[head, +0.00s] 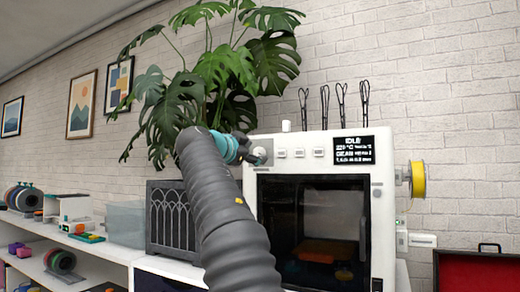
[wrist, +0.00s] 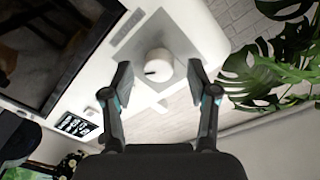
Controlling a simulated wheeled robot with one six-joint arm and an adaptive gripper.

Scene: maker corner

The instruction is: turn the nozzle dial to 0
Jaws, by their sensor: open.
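The nozzle dial (wrist: 159,62) is a round white knob on a grey square plate at an upper corner of the white printer front. In the wrist view it has a small dark mark near its lower left edge; I cannot read a setting from it. In the head view the dial (head: 260,152) shows just right of my gripper (head: 241,150). In the wrist view my gripper (wrist: 158,80) is open, with one finger on each side of the dial and visible gaps between. The printer's display (head: 354,150) shows IDLE and 220 °C; smaller text is hard to read.
The printer (head: 319,155) has a dark glazed door and several small buttons beside the dial. A large leafy plant (head: 225,70) stands behind my arm. A yellow spool (head: 418,179) sits on the printer's right side. A dark crate (head: 168,215) stands to its left.

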